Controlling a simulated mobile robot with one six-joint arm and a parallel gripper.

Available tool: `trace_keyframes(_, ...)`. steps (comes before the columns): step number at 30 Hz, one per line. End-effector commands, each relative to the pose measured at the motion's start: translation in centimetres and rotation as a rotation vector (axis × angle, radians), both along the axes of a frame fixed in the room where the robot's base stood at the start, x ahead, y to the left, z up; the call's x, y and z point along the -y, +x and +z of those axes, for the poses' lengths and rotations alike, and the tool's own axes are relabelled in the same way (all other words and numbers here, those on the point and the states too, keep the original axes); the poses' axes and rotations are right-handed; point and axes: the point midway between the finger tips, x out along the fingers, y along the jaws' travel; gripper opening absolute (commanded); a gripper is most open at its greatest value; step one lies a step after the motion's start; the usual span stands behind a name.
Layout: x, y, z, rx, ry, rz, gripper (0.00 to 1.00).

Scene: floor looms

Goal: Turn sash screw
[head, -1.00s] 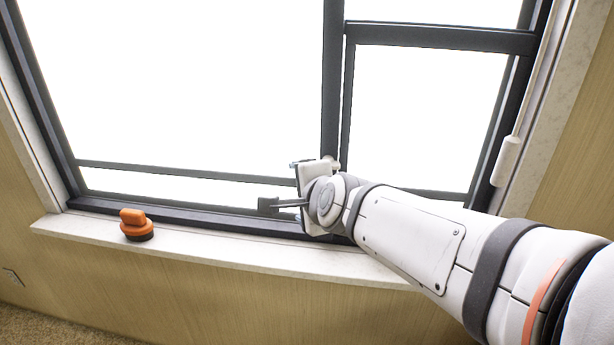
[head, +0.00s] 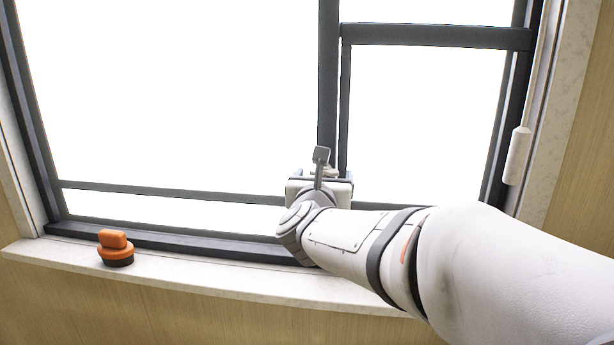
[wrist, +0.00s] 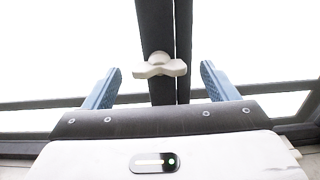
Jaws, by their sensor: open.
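The sash screw (wrist: 160,66) is a white winged knob on the dark upright where the window sashes meet. In the wrist view it sits just beyond and between my fingertips, its wings roughly level. My gripper (wrist: 158,85) is open, with one blue finger on each side and a clear gap to the knob. In the head view my gripper (head: 320,175) is in front of the upright, low on the window. There the knob is mostly or wholly hidden behind my gripper.
An orange suction-cup-like object (head: 115,247) with a dark base stands on the white sill (head: 200,274) at left. The dark window frame (head: 328,80) surrounds bright panes. A white cord weight (head: 516,156) hangs at right. The sill's left part is otherwise mostly clear.

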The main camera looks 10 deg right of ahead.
Motion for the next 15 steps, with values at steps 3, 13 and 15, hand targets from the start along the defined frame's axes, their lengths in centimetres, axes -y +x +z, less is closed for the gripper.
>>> trace_keyframes(3,0.5,1.5,-0.1,-0.002,0.0,0.0,0.8)
trace_keyframes(13,0.7,2.5,0.0,0.0,-0.001,0.003,0.8)
trace_keyframes(15,0.7,2.5,0.0,-0.001,-0.001,0.003,0.8)
